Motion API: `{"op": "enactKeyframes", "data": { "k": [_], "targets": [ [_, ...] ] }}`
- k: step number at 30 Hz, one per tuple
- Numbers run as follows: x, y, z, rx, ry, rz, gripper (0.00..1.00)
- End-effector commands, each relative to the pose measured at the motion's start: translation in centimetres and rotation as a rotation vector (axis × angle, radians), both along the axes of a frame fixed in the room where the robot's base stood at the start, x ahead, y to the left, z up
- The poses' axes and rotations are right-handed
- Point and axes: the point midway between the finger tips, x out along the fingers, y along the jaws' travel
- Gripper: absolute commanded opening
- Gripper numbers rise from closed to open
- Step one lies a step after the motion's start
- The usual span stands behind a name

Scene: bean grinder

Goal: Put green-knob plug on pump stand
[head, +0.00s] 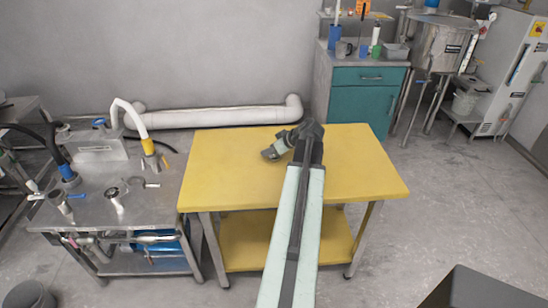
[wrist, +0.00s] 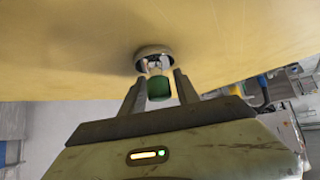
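The green-knob plug shows in the wrist view: a round metal cap (wrist: 153,52) against the yellow table top, with a green knob (wrist: 158,88) towards me. My gripper (wrist: 160,76) has its two fingers on either side of the knob, with a gap visible at least on the right, so it looks open. In the head view my gripper (head: 268,154) is low over the back middle of the yellow table (head: 228,170), and the plug is hidden there. The pump stand appears to be the steel bench (head: 95,205) at the left, with pipe fittings on top.
A white hose with a yellow end (head: 147,147) and a black hose with a blue end (head: 68,174) rise from the steel bench. A thick white pipe (head: 215,118) runs along the wall. A teal cabinet (head: 365,95) stands behind right.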

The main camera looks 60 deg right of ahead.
Motion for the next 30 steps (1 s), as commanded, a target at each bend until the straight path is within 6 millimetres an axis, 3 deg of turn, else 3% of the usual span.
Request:
{"op": "enactKeyframes", "data": {
  "k": [1,3,14,25,30],
  "targets": [
    [0.0,0.0,0.0,0.000,0.000,0.000,0.19],
    [0.0,0.0,0.0,0.000,0.000,0.000,0.00],
    [-0.1,0.0,0.2,0.000,-0.001,-0.001,0.00],
    [-0.1,-0.1,4.2,0.000,-0.001,-0.001,0.00],
    [-3.7,1.0,4.0,0.000,-0.001,-0.006,0.00]
  ]
}}
